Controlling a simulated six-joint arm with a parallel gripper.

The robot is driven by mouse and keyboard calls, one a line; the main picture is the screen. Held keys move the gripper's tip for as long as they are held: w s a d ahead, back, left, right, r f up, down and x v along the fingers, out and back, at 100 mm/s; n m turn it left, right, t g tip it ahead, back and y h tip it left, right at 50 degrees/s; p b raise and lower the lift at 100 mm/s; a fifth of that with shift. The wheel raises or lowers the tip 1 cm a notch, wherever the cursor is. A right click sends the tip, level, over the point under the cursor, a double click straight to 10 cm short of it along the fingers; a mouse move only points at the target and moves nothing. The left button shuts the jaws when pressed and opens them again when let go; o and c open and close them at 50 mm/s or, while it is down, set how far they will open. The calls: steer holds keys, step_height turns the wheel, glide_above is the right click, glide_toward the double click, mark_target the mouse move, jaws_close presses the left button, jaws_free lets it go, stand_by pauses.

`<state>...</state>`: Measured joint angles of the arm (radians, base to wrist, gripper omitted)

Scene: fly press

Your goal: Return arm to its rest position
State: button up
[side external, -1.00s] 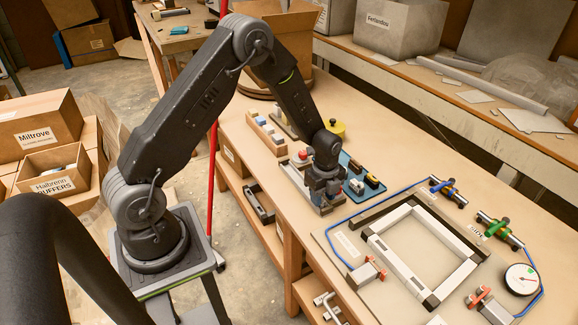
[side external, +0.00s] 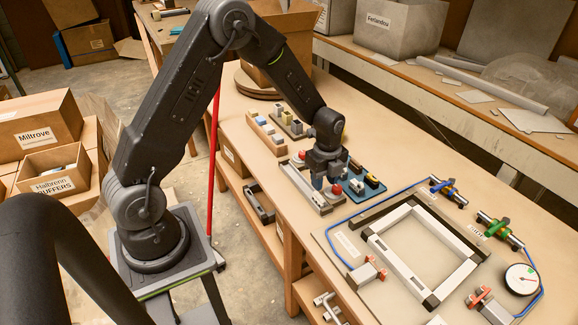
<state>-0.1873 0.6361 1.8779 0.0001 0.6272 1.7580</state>
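My arm reaches from its pedestal on the left over the workbench. My gripper (side external: 325,180) points down above the small fixture with the red buttons (side external: 336,189), next to the blue tray (side external: 366,181). The fingers are small and dark here, so I cannot tell whether they are open or shut, or whether they touch the fixture. The arm hides part of the fixture and part of the bench behind it.
A square frame (side external: 447,276) with blue hose, valves and a gauge (side external: 521,279) lies at the right. Block holders (side external: 268,135) stand behind the gripper, and a cardboard box (side external: 291,50) stands behind the arm. Boxes (side external: 40,127) are stacked at the left.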

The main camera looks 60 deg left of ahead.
steer(key=s+d+r+n+t, duration=0.15)
steer(key=s+r+n, duration=0.25)
steer(key=r, duration=0.5)
steer(key=s+d+r+n+t, duration=0.1)
steer(key=s+d+r+n, duration=0.25)
steer(key=r, duration=0.55)
steer(key=s+d+r+n+t, duration=0.1)
steer(key=s+r+n, duration=0.2)
steer(key=s+n, duration=0.2)
steer(key=s+d+r+n+t, duration=0.2)
steer(key=s+n, duration=0.3)
steer(key=s, duration=0.4)
steer(key=shift+v, duration=0.85)
steer(key=shift+n, duration=0.25)
